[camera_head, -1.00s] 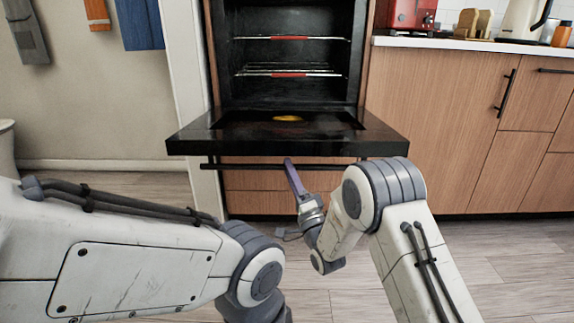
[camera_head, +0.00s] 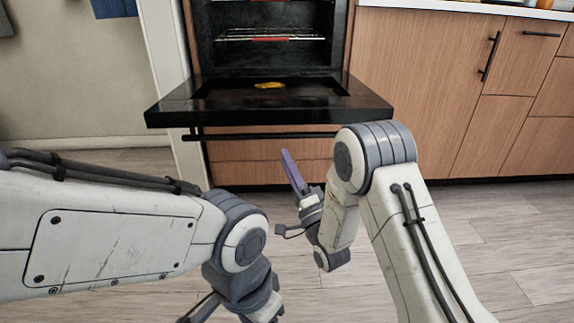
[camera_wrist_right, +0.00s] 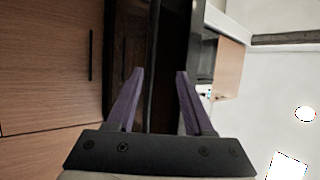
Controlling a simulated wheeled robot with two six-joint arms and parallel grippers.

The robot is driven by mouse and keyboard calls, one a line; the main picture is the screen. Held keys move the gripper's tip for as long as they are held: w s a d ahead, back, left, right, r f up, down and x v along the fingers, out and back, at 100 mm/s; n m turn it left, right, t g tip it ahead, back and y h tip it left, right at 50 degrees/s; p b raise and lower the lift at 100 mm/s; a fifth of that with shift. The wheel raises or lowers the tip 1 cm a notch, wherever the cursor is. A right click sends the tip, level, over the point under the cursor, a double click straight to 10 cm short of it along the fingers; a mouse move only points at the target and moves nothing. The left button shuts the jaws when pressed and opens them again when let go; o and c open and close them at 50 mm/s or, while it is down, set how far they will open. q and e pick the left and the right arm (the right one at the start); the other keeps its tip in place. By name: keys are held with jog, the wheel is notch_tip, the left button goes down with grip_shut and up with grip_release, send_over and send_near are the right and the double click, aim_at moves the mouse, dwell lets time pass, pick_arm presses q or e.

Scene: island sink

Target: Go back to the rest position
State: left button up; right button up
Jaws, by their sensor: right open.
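My right gripper (camera_head: 289,165) shows edge-on in the head view, its purple fingers pointing up toward the oven. In the right wrist view its two fingers (camera_wrist_right: 160,75) are spread apart with nothing between them. In the head view its tip appears just below the handle bar (camera_head: 265,135) of the open oven door (camera_head: 375,108).
The oven door lies lowered, with a small yellow item (camera_head: 269,85) on it. A wire rack (camera_head: 270,36) is inside the oven. Wooden cabinets (camera_head: 430,75) stand to the right. The wooden floor (camera_head: 500,235) at the right is clear.

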jog(key=s+a+r+n+g+h+p, duration=0.4)
jog(key=a+n+g+h+p, duration=0.1)
jog(key=n+g+p, duration=0.3)
jog(key=s+d+r+n+g+h+p, duration=0.2)
jog(key=s+d+n+g+p, duration=0.15)
jog(key=s, duration=0.75)
jog(key=s+d+r+n+g+h+p, duration=0.2)
jog(key=s+d+g, duration=0.25)
jog(key=s, duration=0.55)
jog(key=s+d+r+n+g+h+p, duration=0.25)
jog(key=s+d+g, duration=0.2)
jog(key=s, duration=0.65)
notch_tip(320, 180, up, 37)
jog(key=p, duration=3.7)
jog(key=shift+w+a+p, duration=0.25)
jog(key=shift+a+p, duration=0.05)
jog(key=shift+a, duration=0.1)
